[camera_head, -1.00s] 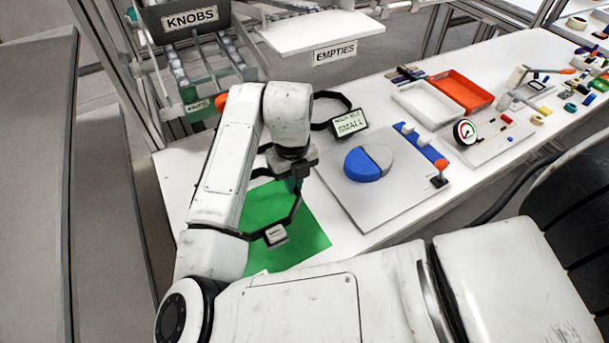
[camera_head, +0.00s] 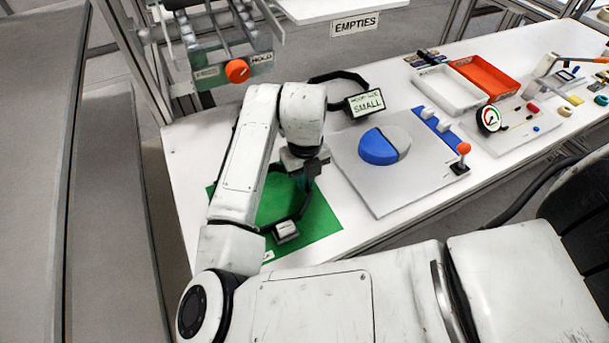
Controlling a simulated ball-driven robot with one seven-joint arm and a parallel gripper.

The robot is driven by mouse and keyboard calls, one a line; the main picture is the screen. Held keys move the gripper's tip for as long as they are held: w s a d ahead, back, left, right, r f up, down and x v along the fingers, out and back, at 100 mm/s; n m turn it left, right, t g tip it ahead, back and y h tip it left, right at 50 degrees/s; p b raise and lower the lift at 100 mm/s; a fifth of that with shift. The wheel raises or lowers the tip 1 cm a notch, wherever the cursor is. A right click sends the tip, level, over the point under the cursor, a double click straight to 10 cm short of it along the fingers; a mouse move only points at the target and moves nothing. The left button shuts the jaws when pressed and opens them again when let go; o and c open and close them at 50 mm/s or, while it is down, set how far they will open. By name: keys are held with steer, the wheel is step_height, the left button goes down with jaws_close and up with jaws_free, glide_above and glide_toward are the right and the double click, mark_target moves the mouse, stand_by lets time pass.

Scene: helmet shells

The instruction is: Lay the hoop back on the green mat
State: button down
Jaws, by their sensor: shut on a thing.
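A black angular hoop (camera_head: 303,207) with a small pale-faced block on its near side is held over the green mat (camera_head: 325,221). My gripper (camera_head: 306,178) is shut on the far right part of the hoop, above the mat's right half. The fingertips are small and dark here, and my arm covers the left part of the mat and some of the hoop. I cannot tell whether the hoop touches the mat or hangs just above it. A second black hoop (camera_head: 317,80) with a label reading SMALL (camera_head: 366,103) lies behind, off the mat.
Right of the mat, a grey board (camera_head: 400,190) carries a blue-and-grey dome (camera_head: 379,147) and an orange-knobbed lever (camera_head: 463,149). White (camera_head: 449,91) and orange (camera_head: 497,75) trays stand farther back.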

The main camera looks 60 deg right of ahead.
steer(key=shift+f+b, duration=0.45)
steer(key=shift+f, duration=0.05)
stand_by(0.4)
steer(key=c, duration=1.2)
jaws_free()
steer(key=shift+o, duration=0.2)
step_height(320, 180, up, 11)
